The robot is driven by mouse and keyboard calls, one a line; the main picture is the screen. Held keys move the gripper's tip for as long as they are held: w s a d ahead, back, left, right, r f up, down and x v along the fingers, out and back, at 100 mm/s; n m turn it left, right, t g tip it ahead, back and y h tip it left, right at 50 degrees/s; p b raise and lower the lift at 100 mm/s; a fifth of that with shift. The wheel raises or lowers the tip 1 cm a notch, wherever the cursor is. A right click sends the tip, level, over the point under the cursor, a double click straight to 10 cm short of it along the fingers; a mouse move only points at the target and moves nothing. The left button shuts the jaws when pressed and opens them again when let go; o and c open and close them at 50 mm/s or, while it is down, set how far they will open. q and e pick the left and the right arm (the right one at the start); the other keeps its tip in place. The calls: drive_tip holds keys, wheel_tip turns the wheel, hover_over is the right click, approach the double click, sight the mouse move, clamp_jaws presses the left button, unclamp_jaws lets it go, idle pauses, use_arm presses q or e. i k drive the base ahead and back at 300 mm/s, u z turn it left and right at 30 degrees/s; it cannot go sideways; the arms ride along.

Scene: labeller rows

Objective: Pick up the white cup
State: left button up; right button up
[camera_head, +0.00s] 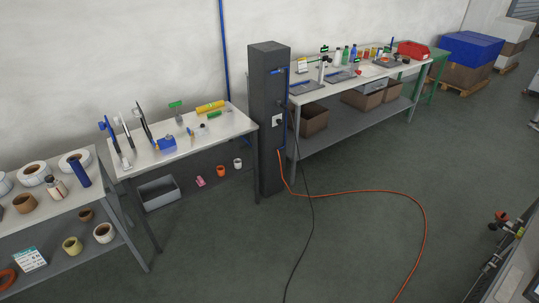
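A small white cup (237,163) stands upright on the lower shelf of the middle table, near its right end. An orange cup (221,171) stands just left of it, and a small pink thing (200,181) lies further left. Nothing visibly touches the white cup. Neither my left nor my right gripper is in view.
The middle table's top (225,122) overhangs the shelf and holds tools. A dark column (268,120) stands right of it. A grey bin (159,193) is at the left. An orange cable (380,192) and a black cable cross the otherwise open floor.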

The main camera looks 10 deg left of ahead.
sight(237, 162)
drive_tip(key=i, duration=1.45)
drive_tip(key=u, duration=0.3)
